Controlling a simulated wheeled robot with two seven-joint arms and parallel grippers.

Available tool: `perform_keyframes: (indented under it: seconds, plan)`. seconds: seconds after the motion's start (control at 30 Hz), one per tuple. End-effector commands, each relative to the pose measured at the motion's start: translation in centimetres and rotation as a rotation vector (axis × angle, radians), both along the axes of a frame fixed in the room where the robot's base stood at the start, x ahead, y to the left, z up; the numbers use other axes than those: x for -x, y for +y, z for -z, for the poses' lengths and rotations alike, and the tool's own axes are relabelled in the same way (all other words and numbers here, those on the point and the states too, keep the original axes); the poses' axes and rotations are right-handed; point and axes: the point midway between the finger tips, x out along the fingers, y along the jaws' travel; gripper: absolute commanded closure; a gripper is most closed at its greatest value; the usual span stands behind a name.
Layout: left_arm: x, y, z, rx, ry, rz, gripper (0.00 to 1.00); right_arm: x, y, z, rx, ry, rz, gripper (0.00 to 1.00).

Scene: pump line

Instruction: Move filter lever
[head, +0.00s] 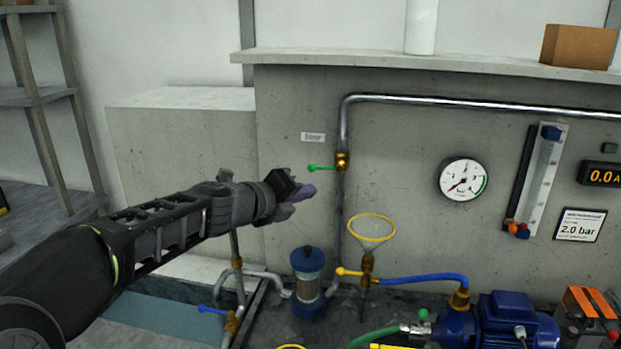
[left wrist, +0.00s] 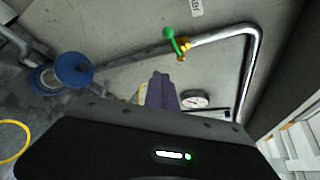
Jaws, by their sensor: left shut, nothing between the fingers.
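A green lever (head: 320,168) sticks out to the left from a brass valve (head: 342,161) on the upright pipe; it also shows in the left wrist view (left wrist: 169,34). A yellow lever (head: 349,272) sits on a brass valve below a funnel. A blue lever (head: 211,310) is on a valve at the lower left. A blue-capped clear cylinder (head: 308,283) stands between the pipes. My left gripper (head: 308,192) is shut and empty, just below and left of the green lever, apart from it in the left wrist view (left wrist: 161,78).
A yellow-rimmed funnel (head: 371,228) stands right of the upright pipe. A blue hose (head: 425,279) runs to a blue pump (head: 505,322). A round gauge (head: 463,179) and a flow tube (head: 538,180) are on the wall. A metal pipe (head: 450,101) crosses above.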

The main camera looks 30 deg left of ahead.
Motion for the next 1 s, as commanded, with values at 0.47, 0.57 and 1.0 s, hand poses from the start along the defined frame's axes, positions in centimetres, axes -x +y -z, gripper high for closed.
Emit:
perform_keyframes:
  seconds: [0.47,0.57,1.0]
  plan:
    - [-6.7,1.4,0.1,0.0,0.0,-0.002,1.0,0.1,0.0,-1.6,0.001,0.002,0.0,0.64]
    - [-7.1,1.9,-0.1,-0.001,0.0,-0.001,1.0,0.1,0.0,-1.8,0.001,0.004,0.001,0.64]
    - [-7.2,2.1,-0.3,-0.005,0.001,-0.001,1.0,0.2,-0.1,-2.1,0.002,0.005,0.0,0.64]
